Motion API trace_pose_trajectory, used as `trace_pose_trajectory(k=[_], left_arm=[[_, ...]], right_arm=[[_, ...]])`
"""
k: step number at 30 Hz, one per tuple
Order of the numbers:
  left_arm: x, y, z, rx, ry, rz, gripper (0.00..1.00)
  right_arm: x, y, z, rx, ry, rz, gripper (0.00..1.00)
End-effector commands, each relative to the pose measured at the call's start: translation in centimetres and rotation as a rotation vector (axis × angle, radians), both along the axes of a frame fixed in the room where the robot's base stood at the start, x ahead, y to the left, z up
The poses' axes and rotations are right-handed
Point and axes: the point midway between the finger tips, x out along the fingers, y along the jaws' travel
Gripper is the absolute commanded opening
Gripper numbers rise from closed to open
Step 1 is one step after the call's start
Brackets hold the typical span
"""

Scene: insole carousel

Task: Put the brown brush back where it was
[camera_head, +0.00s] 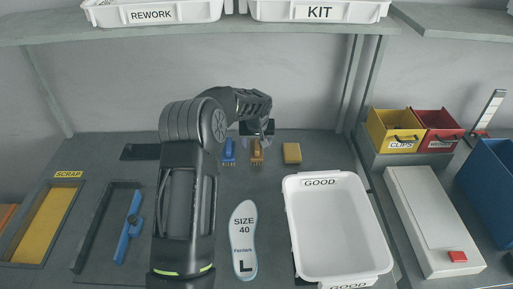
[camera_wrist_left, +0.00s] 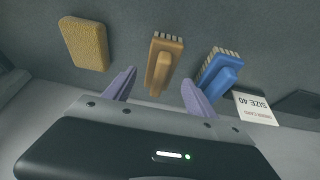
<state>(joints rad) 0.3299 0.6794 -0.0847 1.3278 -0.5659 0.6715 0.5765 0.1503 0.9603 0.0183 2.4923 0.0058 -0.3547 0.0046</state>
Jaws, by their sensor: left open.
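The brown brush (camera_head: 257,157) lies on the back of the grey table, between a blue brush (camera_head: 229,151) and a yellow sponge block (camera_head: 292,153). In the left wrist view the brown brush (camera_wrist_left: 165,58) shows bristles at its far end and a raised handle toward me. My left gripper (camera_head: 257,136) reaches over the back of the table at the brown brush. In the wrist view its two pale fingers (camera_wrist_left: 158,82) are apart, one on each side of the brush's near end, with a gap to each. My right gripper is not in view.
A white GOOD bin (camera_head: 289,215) stands right of a SIZE 40 insole (camera_head: 243,240). A blue tool (camera_head: 129,230) lies in a dark tray at left, beside the SCRAP tray (camera_head: 78,190). In the wrist view, an order card (camera_wrist_left: 257,109) lies near the blue brush (camera_wrist_left: 217,76).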

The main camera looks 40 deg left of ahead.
Motion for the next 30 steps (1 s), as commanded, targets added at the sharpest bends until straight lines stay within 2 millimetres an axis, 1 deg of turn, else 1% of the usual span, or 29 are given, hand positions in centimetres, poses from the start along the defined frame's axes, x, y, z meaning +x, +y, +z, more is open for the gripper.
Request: trace_pose_trajectory(k=[1, 6, 9, 12, 17, 30], left_arm=[[-0.2, -0.2, 0.9, 0.002, -0.004, 0.0, 0.65], [-1.3, -1.1, 4.3, 0.0, -0.005, -0.001, 0.65], [-1.9, -1.5, 5.9, 0.0, -0.002, 0.0, 0.65], [-2.3, -1.8, 7.1, 0.0, -0.002, 0.0, 0.65], [-2.6, -2.0, 7.8, 0.0, 0.0, 0.0, 0.65], [-2.6, -2.0, 7.8, 0.0, 0.0, 0.0, 0.65]], right_arm=[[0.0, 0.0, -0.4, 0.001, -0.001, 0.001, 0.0], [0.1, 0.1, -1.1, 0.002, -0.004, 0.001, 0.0], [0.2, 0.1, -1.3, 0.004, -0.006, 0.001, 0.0], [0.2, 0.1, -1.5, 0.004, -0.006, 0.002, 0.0], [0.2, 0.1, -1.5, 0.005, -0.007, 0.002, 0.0], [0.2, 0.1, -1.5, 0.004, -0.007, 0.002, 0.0]])
